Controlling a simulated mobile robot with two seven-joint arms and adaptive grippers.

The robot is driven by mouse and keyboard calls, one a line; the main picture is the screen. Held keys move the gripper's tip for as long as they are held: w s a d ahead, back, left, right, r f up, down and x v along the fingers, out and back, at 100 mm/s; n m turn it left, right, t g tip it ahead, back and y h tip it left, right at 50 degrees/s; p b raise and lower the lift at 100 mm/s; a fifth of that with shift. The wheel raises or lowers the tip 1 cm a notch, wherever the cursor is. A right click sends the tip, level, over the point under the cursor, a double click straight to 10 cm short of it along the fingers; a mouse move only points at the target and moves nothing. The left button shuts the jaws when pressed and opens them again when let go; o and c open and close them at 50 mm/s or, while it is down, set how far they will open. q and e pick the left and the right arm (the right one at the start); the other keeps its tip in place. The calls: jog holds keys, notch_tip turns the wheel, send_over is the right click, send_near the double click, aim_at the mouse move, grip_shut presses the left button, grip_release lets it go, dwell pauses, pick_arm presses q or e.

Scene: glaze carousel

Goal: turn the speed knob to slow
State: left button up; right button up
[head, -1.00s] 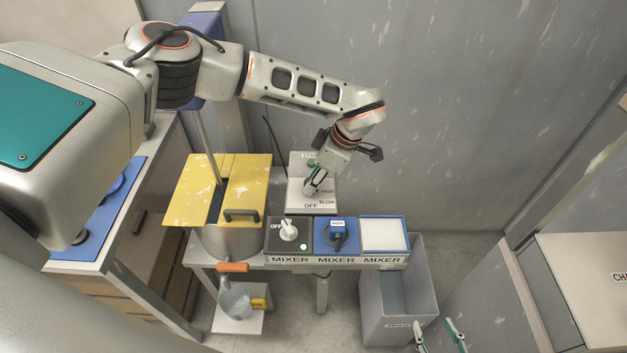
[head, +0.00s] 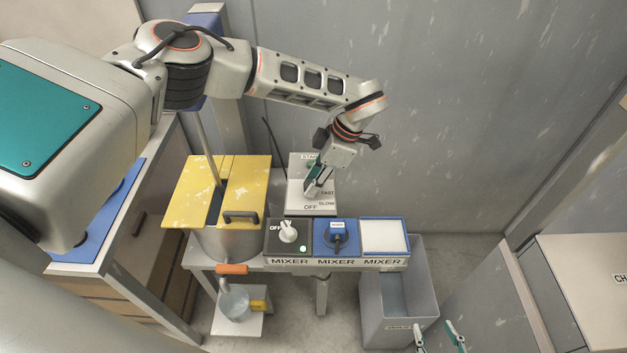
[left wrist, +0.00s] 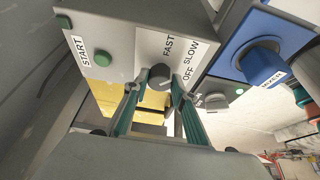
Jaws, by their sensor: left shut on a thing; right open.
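The speed knob (left wrist: 159,77) is a dark round knob on a light control panel (left wrist: 118,40) marked FAST, SLOW and OFF. My left gripper (left wrist: 156,88) is shut on it, with a teal finger on either side. In the head view the left gripper (head: 312,188) reaches down onto the panel (head: 323,208) and hides the knob. Which label the knob points to cannot be told. A green start button (left wrist: 104,59) sits on the same panel. My right gripper (head: 436,338) is open and empty at the bottom edge.
In front of the panel are a white mixer switch (head: 288,232), a blue mixer switch (head: 337,236) and a white pad (head: 385,236). A yellow-lidded drum (head: 243,184) stands at the left. A grey bin (head: 392,318) stands below at the right.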

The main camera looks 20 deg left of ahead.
pick_arm(q)
jog(key=o, duration=1.1)
jog(key=shift+r, duration=0.1)
jog(key=v, duration=1.2)
